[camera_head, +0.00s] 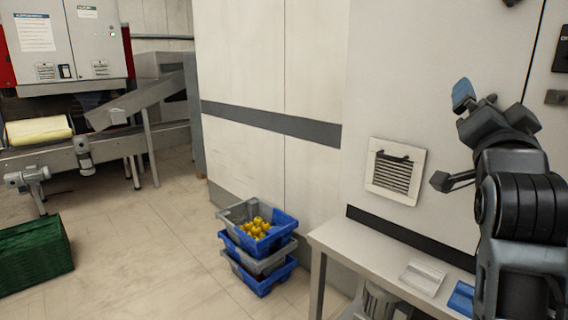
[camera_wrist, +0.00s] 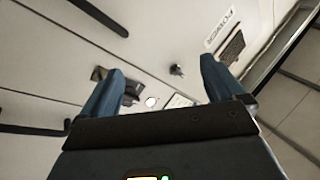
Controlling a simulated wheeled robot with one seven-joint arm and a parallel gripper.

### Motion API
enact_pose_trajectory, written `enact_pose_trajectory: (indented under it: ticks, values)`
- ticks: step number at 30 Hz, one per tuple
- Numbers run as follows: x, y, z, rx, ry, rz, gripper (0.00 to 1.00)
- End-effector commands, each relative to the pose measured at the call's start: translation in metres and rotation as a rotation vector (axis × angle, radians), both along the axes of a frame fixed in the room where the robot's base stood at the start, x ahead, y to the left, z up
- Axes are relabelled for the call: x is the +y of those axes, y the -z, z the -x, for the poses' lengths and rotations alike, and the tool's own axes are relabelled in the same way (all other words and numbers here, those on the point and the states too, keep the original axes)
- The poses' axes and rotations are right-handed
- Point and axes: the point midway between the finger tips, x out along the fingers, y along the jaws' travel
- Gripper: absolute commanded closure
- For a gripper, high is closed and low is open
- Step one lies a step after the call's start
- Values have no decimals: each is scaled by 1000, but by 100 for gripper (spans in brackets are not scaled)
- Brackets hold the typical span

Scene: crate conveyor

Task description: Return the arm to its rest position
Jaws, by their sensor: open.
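My gripper is raised at the right of the head view, in front of the pale wall; a blue finger (camera_head: 463,94) shows at its upper end. In the wrist view my gripper (camera_wrist: 163,80) has its two blue fingers spread wide apart, with nothing between them. My dark arm is folded upright at the right edge of the head view, above the pale bench (camera_head: 335,238). The second finger cannot be made out clearly in the head view.
A stack of blue and grey crates (camera_head: 261,271) stands left of the bench, with yellow items (camera_head: 255,228) in the top one. A white tray (camera_head: 423,278) lies on the bench. A green crate (camera_head: 35,252) and a conveyor (camera_head: 110,146) are at left. Floor between is clear.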

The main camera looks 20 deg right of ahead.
Motion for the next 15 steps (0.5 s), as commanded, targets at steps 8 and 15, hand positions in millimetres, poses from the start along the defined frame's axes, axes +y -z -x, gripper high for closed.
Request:
enact_pose_trajectory:
  ticks: [8, 15]
  values:
    - [52, 81, 5, 223, -139, 204, 4]
    - [97, 151, 34, 381, -276, 328, 4]
